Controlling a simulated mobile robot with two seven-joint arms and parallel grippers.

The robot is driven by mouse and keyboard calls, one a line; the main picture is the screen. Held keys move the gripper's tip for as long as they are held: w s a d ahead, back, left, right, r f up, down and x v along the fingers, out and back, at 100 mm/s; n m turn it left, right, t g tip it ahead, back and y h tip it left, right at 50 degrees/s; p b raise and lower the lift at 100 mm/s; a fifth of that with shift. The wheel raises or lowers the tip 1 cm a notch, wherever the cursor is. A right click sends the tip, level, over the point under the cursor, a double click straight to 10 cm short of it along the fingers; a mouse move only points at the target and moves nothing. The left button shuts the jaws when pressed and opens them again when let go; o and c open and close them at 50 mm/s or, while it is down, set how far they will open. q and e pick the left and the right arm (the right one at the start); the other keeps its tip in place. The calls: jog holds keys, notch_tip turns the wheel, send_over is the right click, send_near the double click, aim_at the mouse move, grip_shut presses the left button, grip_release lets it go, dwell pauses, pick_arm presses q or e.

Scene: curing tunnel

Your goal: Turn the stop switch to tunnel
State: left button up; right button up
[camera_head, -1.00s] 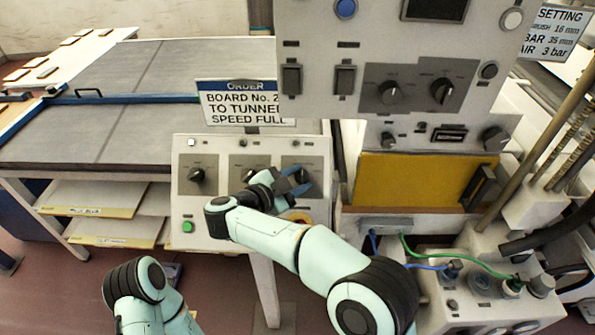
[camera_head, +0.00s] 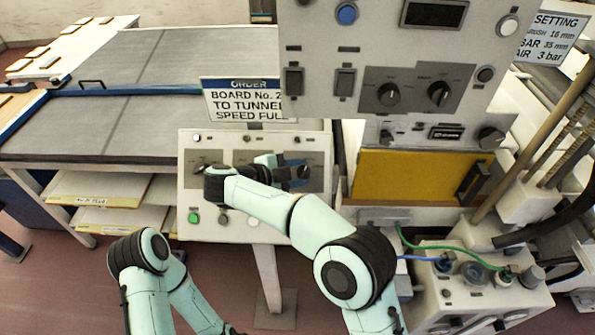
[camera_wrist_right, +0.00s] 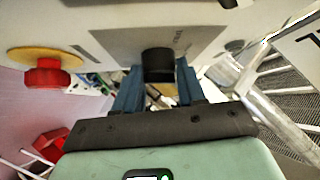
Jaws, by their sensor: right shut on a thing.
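The small grey control panel (camera_head: 229,140) stands in front of me with a row of dark rotary knobs. My right gripper (camera_head: 296,172) is at the rightmost knob, its blue fingers on either side. In the right wrist view the gripper (camera_wrist_right: 157,84) is shut on this dark knob (camera_wrist_right: 158,64), which sits on a grey plate. The plate's lettering is too blurred to read, so I cannot tell the knob's setting. The left knob (camera_head: 202,168) is partly behind my right wrist. My left arm shows at the lower left; its gripper is out of view.
A red button (camera_wrist_right: 47,76) on a yellow disc is beside the knob in the wrist view. A green button (camera_head: 194,217) is at the panel's lower left. An order sign (camera_head: 247,100) stands above. A larger control box (camera_head: 318,60) overhangs at the right.

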jog(key=shift+r, duration=0.1)
jog(key=o, duration=1)
jog(key=shift+o, duration=0.2)
jog(key=v, duration=1.3)
jog(key=shift+p, duration=0.35)
jog(key=shift+s+a, duration=0.1)
jog(key=shift+a, duration=0.05)
